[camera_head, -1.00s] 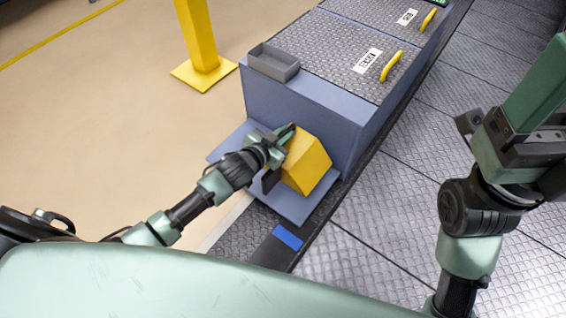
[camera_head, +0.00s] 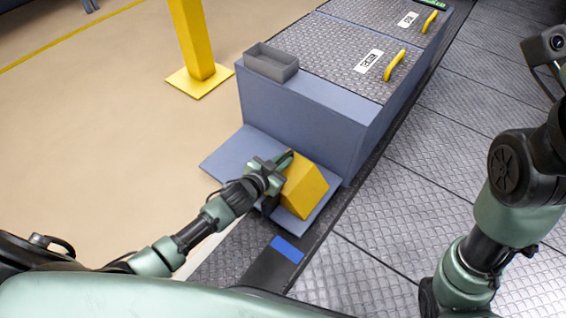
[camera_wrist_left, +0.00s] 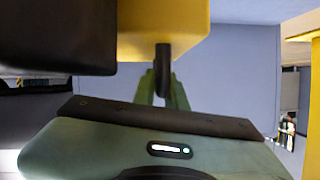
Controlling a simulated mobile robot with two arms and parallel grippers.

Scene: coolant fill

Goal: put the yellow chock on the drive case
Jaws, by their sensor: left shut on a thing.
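The yellow chock (camera_head: 308,190) is a wedge-like block at the near end of the blue-grey case, which I take as the drive case (camera_head: 300,120). My left gripper (camera_head: 275,172) is shut on the chock's left side. The chock is over the low blue-grey plate (camera_head: 230,160) at the case's foot; I cannot tell whether it touches the plate. In the left wrist view the chock (camera_wrist_left: 165,25) fills the top middle, with a dark finger against it. The right arm shows at the right, but its gripper is out of view.
A grey open tray (camera_head: 270,65) sits on the case's near left corner. Yellow handles (camera_head: 395,65) and white labels are on its tread-plate top. A yellow post (camera_head: 192,45) stands at left. A blue patch (camera_head: 287,249) marks the dark strip in front. The tread-plate floor at right is clear.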

